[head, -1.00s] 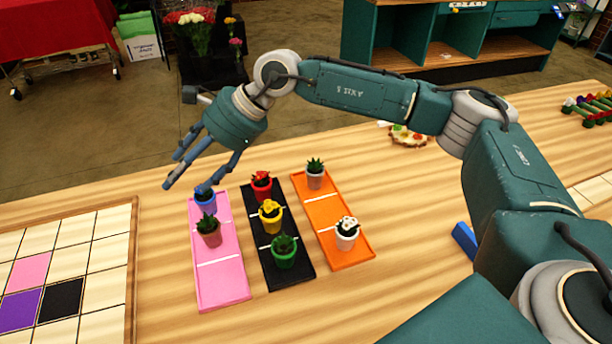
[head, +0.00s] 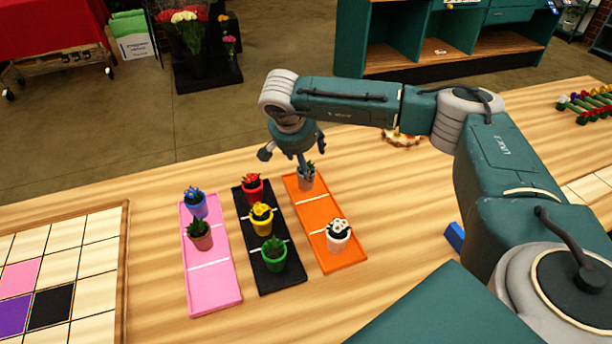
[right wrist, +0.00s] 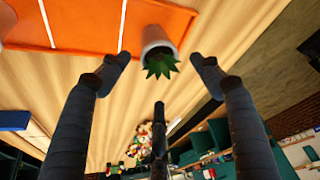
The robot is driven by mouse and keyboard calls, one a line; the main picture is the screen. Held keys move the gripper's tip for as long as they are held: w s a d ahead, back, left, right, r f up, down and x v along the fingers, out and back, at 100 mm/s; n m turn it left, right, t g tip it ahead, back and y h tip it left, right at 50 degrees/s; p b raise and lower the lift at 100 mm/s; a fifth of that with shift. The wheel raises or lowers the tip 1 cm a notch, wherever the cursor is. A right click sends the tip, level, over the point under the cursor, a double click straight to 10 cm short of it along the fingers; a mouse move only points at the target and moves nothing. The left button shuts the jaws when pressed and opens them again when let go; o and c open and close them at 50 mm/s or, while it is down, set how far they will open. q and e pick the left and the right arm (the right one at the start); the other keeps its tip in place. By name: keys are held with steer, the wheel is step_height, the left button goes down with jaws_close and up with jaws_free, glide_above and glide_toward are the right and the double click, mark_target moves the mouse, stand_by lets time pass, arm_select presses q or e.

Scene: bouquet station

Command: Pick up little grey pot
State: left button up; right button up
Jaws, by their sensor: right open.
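The little grey pot (head: 307,182) with a spiky green plant stands at the far end of the orange tray (head: 343,258). My right gripper (head: 303,158) is over it, pointing down, and partly covers the plant in the head view. In the right wrist view the pot (right wrist: 155,36) and its green plant sit between the spread fingers of the right gripper (right wrist: 160,65). The fingers are open, with gaps on both sides of the pot. My left gripper is not in view.
A white pot (head: 338,238) stands on the same orange tray. The black tray (head: 283,283) beside it holds red, yellow and green pots. The pink tray (head: 215,298) holds a blue pot and a brown pot. A tiled board (head: 95,258) lies at the left.

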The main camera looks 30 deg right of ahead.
mark_target(303, 185)
steer(key=p+x, duration=0.1)
steer(key=x, duration=0.1)
steer(key=a+p+x, duration=0.1)
steer(key=x, duration=0.1)
steer(key=shift+d+f, duration=0.1)
steer(key=shift+f, duration=0.2)
steer(key=shift+w+d+f, duration=0.1)
steer(key=shift+f, duration=0.2)
steer(key=shift+r, duration=0.1)
steer(key=c, duration=1.5)
